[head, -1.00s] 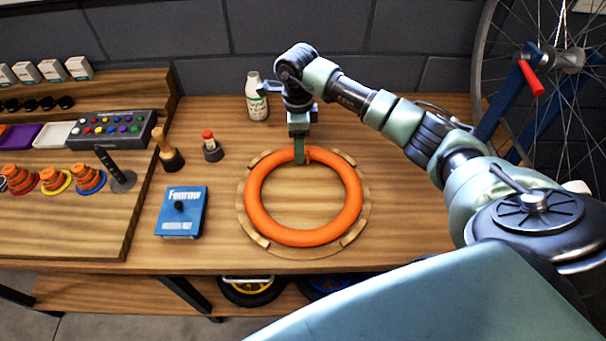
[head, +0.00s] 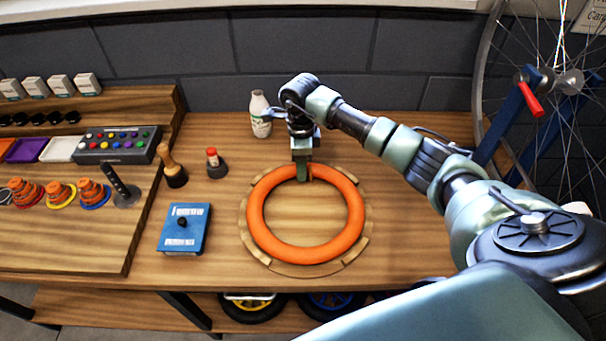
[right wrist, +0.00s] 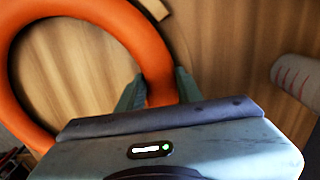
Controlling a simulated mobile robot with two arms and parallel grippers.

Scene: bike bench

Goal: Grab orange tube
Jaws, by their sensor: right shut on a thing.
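The orange tube (head: 256,215) is a thick ring lying on a round wooden holder (head: 246,243) on the bench. My right gripper (head: 303,175) points down at the far side of the ring and is shut on the tube there. In the right wrist view the two green fingers (right wrist: 160,92) sit on either side of the orange tube (right wrist: 150,45). Whether the tube is lifted off the holder cannot be told. My left gripper is not in view.
A white bottle (head: 260,114) stands just left of my right gripper. A small red-capped bottle (head: 215,163), a wooden-handled tool (head: 172,168) and a blue box (head: 184,229) are to the left. A spoked wheel (head: 560,85) stands at the right. The bench right of the ring is clear.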

